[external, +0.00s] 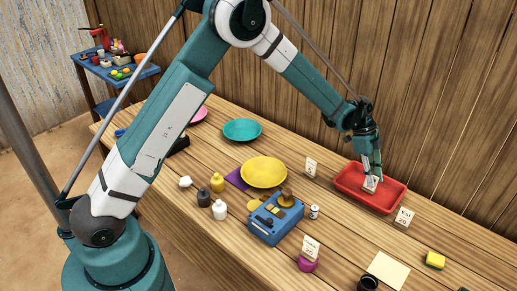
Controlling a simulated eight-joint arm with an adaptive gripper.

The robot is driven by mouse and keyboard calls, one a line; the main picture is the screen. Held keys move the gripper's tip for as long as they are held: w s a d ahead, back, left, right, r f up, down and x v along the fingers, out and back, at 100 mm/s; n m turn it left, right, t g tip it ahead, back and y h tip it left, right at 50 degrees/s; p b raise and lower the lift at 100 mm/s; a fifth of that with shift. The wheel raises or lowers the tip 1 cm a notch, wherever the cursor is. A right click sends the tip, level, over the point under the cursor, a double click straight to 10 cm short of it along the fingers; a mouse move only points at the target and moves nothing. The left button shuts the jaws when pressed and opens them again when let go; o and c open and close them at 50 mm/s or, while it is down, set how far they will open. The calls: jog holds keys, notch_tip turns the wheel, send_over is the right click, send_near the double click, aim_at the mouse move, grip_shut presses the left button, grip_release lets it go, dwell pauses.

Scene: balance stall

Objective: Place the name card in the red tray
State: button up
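The red tray (395,203) lies on the right part of the wooden table, near the back wall. My gripper (372,176) points down into the tray from above. A small white card with print (370,184) is at its fingertips, tilted, inside the tray's outline. The fingers partly cover this card. Whether they still press on it, and whether it touches the tray floor, is too small to tell. Similar cards stand behind the blue scale (311,168), by the tray's front right corner (403,217), and at a magenta holder in front (310,248).
A blue scale (268,228) with weights stands mid-table. A yellow plate (264,172) and a teal plate (242,130) lie behind it to the left. Small weights (219,209) stand left of the scale. A cream sheet (388,270) and a yellow block (435,260) lie in front of the tray.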

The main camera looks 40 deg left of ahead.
jog(key=shift+r, duration=0.15)
jog(key=v, duration=1.2)
jog(key=shift+p, duration=0.45)
jog(key=shift+a+r, duration=0.1)
jog(key=s+a+r+n+t+y, duration=0.3)
jog(key=s+a+r+n, duration=0.6)
jog(key=s+a+r, duration=1)
jog(key=s+a+n+t, duration=0.1)
jog(key=s+a+n, duration=0.2)
jog(key=s, duration=0.6)
jog(key=s+a+n+t+y, duration=0.1)
jog(key=s+a+n, duration=0.2)
jog(key=s, duration=0.6)
jog(key=s+a+n+t, duration=0.2)
jog(key=s+a+n, duration=0.1)
jog(key=s+a, duration=0.4)
jog(key=shift+s+f, duration=0.2)
jog(key=shift+s, duration=0.9)
